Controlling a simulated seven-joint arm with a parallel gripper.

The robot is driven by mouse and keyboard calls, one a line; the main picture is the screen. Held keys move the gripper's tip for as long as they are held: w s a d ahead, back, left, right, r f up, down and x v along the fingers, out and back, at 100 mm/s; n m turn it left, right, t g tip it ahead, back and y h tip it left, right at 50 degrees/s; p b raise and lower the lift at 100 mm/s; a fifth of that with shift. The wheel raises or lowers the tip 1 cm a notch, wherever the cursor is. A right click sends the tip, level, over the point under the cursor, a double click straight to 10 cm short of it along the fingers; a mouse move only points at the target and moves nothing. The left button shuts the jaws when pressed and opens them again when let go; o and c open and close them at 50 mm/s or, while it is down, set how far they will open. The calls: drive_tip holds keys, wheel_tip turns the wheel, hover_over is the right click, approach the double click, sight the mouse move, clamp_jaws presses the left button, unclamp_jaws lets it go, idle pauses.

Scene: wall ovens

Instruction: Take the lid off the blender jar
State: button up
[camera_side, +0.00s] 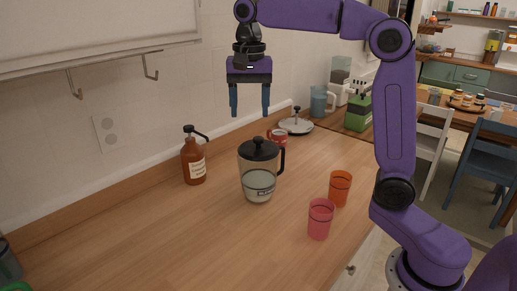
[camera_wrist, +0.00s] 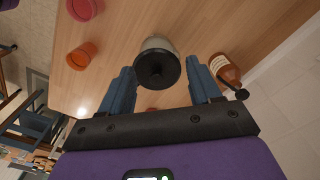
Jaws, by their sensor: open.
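The blender jar (camera_side: 258,182) stands upright on the wooden counter, clear with a dark handle on its right. Its black lid (camera_side: 259,149) with a round knob sits on top. My gripper (camera_side: 249,114) is open and empty, pointing down above the jar's level, with a clear gap to the lid in the side view. In the wrist view the black lid (camera_wrist: 158,68) shows from above, between and beyond the open fingers of my gripper (camera_wrist: 164,88). The jar's body is mostly hidden under the lid there.
A brown pump bottle (camera_side: 194,160) stands left of the jar. A pink cup (camera_side: 320,219) and an orange cup (camera_side: 340,188) stand to its right. A red mug (camera_side: 278,137) and a pan lid (camera_side: 296,125) are behind it.

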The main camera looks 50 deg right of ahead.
drive_tip(key=w+d+r+m, duration=0.5)
drive_tip(key=d+m, duration=0.2)
drive_tip(key=m, duration=0.1)
hover_over(259, 137)
drive_tip(key=f, duration=1.2)
drive_tip(key=shift+w, duration=0.2)
drive_tip(key=shift+s+f, duration=0.15)
drive_tip(key=shift+f, duration=1.2)
drive_tip(key=shift+s+f, duration=0.15)
drive_tip(key=shift+f, duration=1.15)
drive_tip(key=c, duration=1.1)
drive_tip(key=shift+c, duration=0.2)
